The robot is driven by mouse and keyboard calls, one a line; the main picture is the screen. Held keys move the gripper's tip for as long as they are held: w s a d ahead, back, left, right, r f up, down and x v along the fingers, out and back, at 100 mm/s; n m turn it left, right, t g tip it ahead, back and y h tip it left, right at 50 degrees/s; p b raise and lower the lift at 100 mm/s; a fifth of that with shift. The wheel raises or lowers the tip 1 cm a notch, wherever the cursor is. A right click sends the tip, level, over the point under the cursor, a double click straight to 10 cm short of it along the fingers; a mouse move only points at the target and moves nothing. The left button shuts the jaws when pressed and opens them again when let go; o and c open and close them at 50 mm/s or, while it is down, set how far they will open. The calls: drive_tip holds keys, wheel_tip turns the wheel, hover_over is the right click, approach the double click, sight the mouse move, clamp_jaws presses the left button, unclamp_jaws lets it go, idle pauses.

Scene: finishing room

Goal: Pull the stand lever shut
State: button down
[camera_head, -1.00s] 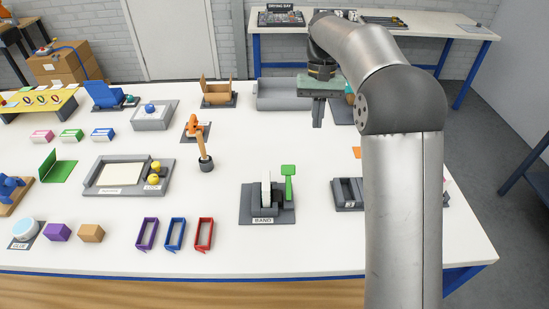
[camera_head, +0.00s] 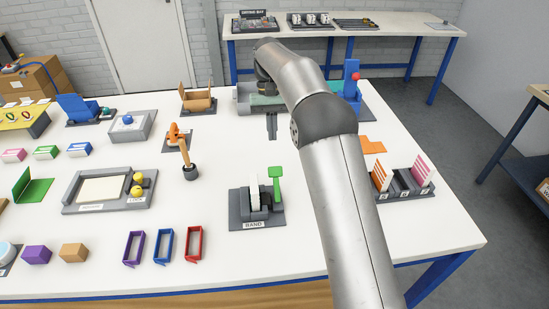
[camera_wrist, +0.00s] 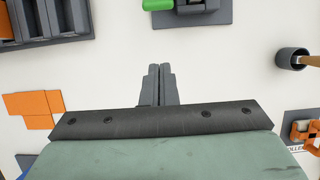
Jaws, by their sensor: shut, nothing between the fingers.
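A green upright lever (camera_head: 276,180) with a paddle top stands on the right side of a dark grey stand (camera_head: 243,220) labelled BAND; no label in view reads "stand". The green top (camera_wrist: 157,4) and dark base (camera_wrist: 215,14) show at the top edge of the wrist view. My gripper (camera_head: 272,136) is behind the BAND stand, pointing down over the white table, apart from the lever. Its two fingers (camera_wrist: 158,68) are together with nothing between them. My arm hides part of the table at right.
A grey rack (camera_head: 407,190) with striped pieces stands right of my arm. An orange roller stand (camera_head: 175,137) and a wooden-handled tool in a dark cup (camera_head: 190,173) are at left. Blue and red parts (camera_head: 351,82) stand behind my arm. Clear white table surrounds my fingers.

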sight(276, 184)
drive_tip(key=x, duration=0.7)
drive_tip(key=shift+s+f+p, duration=0.1)
drive_tip(key=shift+p, duration=0.25)
drive_tip(key=shift+s+f, duration=0.1)
drive_tip(key=shift+s, duration=0.25)
drive_tip(key=shift+s+d+r+p, duration=0.2)
drive_tip(key=shift+s+r+p, duration=0.4)
drive_tip(key=shift+s+r, duration=0.55)
drive_tip(key=shift+s+f, duration=0.15)
drive_tip(key=shift+a, duration=0.1)
